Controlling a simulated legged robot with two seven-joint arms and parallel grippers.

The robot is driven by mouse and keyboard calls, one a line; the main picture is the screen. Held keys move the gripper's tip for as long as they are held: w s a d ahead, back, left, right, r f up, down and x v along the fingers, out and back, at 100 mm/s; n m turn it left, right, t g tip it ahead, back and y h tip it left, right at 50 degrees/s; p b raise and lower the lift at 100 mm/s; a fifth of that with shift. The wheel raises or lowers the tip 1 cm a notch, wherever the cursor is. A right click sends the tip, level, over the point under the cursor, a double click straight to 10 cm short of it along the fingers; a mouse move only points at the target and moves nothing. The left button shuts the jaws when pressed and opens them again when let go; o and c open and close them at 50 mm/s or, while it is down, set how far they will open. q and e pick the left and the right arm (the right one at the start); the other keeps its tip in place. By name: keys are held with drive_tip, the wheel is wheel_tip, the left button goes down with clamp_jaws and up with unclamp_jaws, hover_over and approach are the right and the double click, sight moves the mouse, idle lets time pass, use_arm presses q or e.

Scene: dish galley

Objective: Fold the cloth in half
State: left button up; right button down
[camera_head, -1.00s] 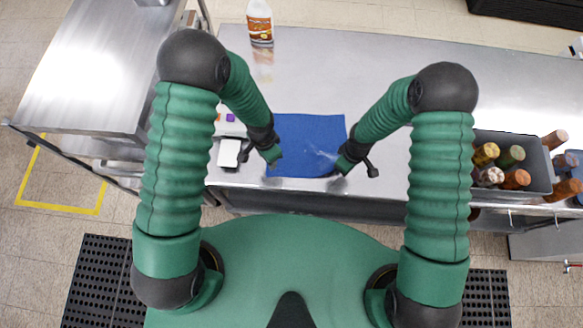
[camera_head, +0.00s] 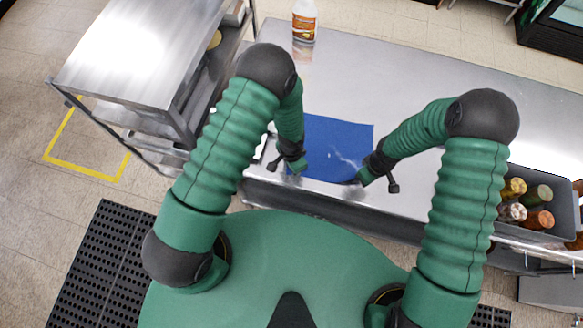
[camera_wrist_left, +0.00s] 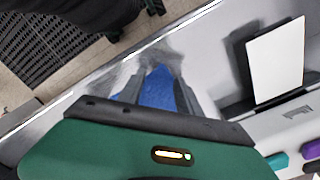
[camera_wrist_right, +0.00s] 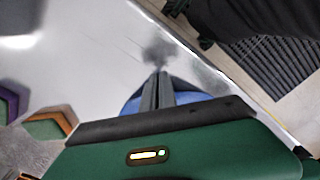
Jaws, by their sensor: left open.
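The blue cloth (camera_head: 337,138) lies on the steel counter, mostly flat, with a pale crease towards its near right corner. My left gripper (camera_head: 299,172) is open at the cloth's near left corner. In the left wrist view a patch of cloth (camera_wrist_left: 158,90) shows between its parted fingers. My right gripper (camera_head: 362,181) is at the near right corner. In the right wrist view its fingers (camera_wrist_right: 158,90) are close together, with bulging blue cloth (camera_wrist_right: 188,92) on both sides, so it looks shut on the cloth. The pinched part is hidden.
A white bottle with an orange label (camera_head: 304,22) stands at the back of the counter (camera_head: 440,75). A grey bin of bottles (camera_head: 552,185) is on the right. A white card-like panel (camera_wrist_left: 276,60) stands near my left gripper. A steel cart (camera_head: 140,60) is at left.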

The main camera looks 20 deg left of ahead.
use_arm(q)
drive_tip(key=shift+c, duration=0.3)
clamp_jaws()
idle(0.3)
idle(0.3)
drive_tip(key=shift+r, duration=2.5)
drive_tip(key=shift+r, duration=0.1)
